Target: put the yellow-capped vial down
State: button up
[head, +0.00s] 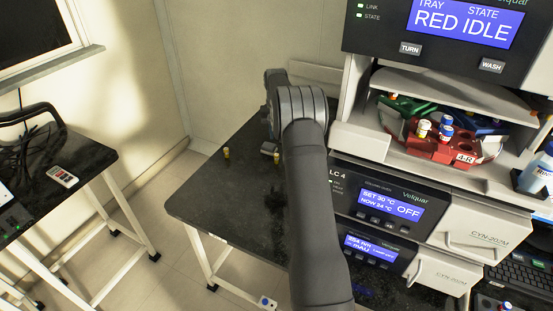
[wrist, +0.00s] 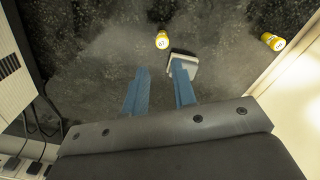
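Two yellow-capped vials stand on the dark bench top. One vial (wrist: 162,40) is just ahead of my fingertips in the wrist view; what looks like the same vial shows beside my arm in the head view (head: 277,158). The other vial (wrist: 272,42) is at the upper right of the wrist view and nearer the bench's left edge in the head view (head: 226,152). My gripper (wrist: 160,68) has its two blue fingers apart, with nothing between them. Neither vial touches the fingers. My arm hides most of the gripper in the head view.
A small pale-topped grey block (wrist: 187,65) lies at my right fingertip, close to the nearer vial. The instrument stack (head: 400,210) stands right of my arm, with a red tray (head: 440,150) holding capped vials above. The dark bench (head: 215,200) has free room at left.

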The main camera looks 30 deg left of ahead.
jog(key=s+d+f+n+t+h, duration=0.4)
jog(key=d+f+n+t+h, duration=0.15)
jog(key=n, duration=0.35)
jog(key=s+a+n+t+y, duration=0.1)
jog(key=s+a+n+t, duration=0.1)
jog(key=n, duration=0.5)
jog(key=s+a+n+t+y, duration=0.2)
jog(key=s+n+t, duration=0.1)
jog(key=n, duration=0.3)
jog(key=s+a+f+n+t+y, duration=0.1)
jog(key=s+n+t+y, duration=0.1)
jog(key=s+n, duration=0.3)
jog(key=shift+a+n+t+y, duration=0.2)
jog(key=shift+n+t, duration=0.1)
jog(key=shift+n, duration=0.35)
jog(key=shift+a+n+t+y, duration=0.1)
jog(key=shift+a+n+t, duration=0.15)
jog(key=shift+n, duration=0.4)
jog(key=shift+w+f, duration=0.1)
jog(key=x, duration=1.7)
jog(key=shift+c, duration=0.5)
grip_shut()
